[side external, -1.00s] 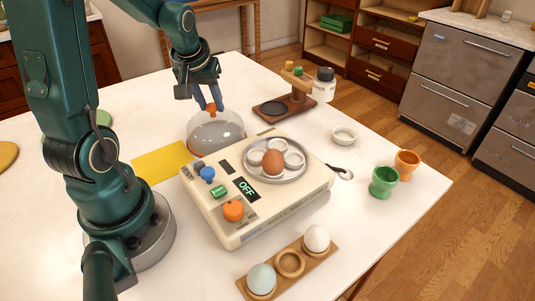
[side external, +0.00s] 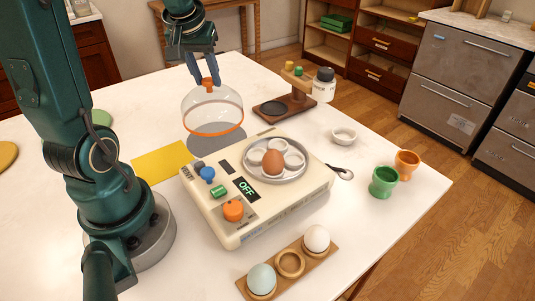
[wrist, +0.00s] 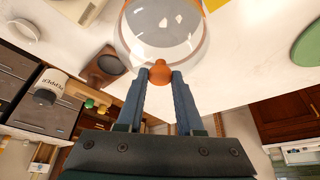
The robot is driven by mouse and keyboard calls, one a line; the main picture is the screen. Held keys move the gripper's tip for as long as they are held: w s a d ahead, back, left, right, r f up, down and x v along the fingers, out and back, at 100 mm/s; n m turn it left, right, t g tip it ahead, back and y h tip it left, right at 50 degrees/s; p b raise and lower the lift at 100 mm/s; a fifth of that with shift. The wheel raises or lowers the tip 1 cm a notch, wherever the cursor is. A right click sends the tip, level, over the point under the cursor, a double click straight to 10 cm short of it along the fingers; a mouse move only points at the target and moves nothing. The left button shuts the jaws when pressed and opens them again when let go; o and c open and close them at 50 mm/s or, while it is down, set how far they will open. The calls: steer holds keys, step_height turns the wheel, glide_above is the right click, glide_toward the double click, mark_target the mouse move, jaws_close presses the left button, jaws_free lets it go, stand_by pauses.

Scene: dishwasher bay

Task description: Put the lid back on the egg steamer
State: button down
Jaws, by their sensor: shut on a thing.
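The clear dome lid (side external: 212,105) with an orange rim and orange knob hangs above the table, behind the egg steamer. My gripper (side external: 208,80) is shut on its knob, and the wrist view shows the knob (wrist: 160,72) between the two blue fingers. The lid (wrist: 165,25) is partly cut off at the top of that view. The cream egg steamer (side external: 285,198) stands in the middle of the table, its display reading OFF. Its round tray (side external: 287,175) is uncovered and holds one brown egg (side external: 273,162) among several cups.
A yellow cloth (side external: 160,163) lies left of the steamer. A wooden stand (side external: 285,107) with a bottle (side external: 323,84) is behind it. A wooden egg holder (side external: 290,264) is in front. A spoon (side external: 341,173), green cup (side external: 384,181), orange cup (side external: 407,164) and white dish (side external: 344,135) are to the right.

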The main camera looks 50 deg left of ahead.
step_height(320, 180, up, 3)
steer(key=shift+f, duration=0.2)
steer(key=shift+s+r, duration=0.1)
steer(key=shift+r, duration=0.2)
steer(key=shift+d+r, duration=0.3)
steer(key=shift+r, duration=0.05)
steer(key=w+d+r+m+t+h, duration=0.1)
steer(key=w+d+m, duration=0.15)
steer(key=d, duration=0.65)
steer(key=w+d+r+m+h, duration=0.1)
steer(key=d+m, duration=0.3)
steer(key=d, duration=0.5)
steer(key=shift+n, duration=0.25)
steer(key=shift+w+f, duration=0.2)
steer(key=shift+f, duration=2.65)
steer(key=shift+f, duration=0.15)
